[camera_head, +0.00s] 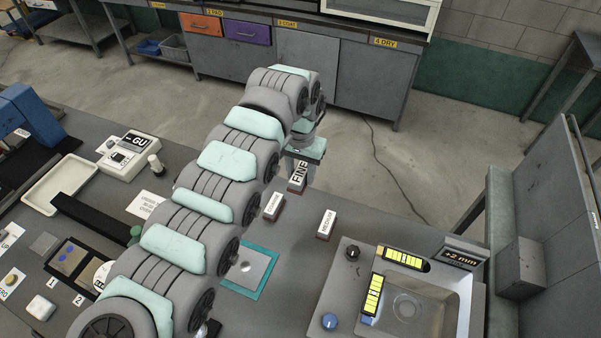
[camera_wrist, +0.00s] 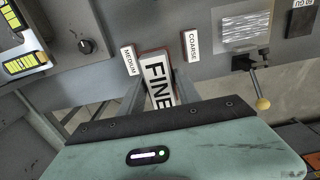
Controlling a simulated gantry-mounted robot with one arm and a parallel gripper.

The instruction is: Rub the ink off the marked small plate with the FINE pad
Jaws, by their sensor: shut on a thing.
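The FINE pad (camera_head: 298,177) is a small block with a white label, and it also shows in the wrist view (camera_wrist: 157,80). My gripper (camera_head: 302,165) is shut on it near the counter's far edge. I cannot tell whether the pad touches the counter. The COARSE pad (camera_head: 273,207) and MEDIUM pad (camera_head: 326,224) stand nearby. A dark tray (camera_head: 85,255) at the left holds a piece with blue spots, possibly the inked small plate. A grey square with a pale spot (camera_head: 248,267) lies on a teal mat (camera_head: 229,283), partly beside my arm.
A white tray (camera_head: 45,192) and a display unit (camera_head: 128,155) stand at the left. My arm hides much of the counter's middle. Bare counter lies between the MEDIUM pad and the mat.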

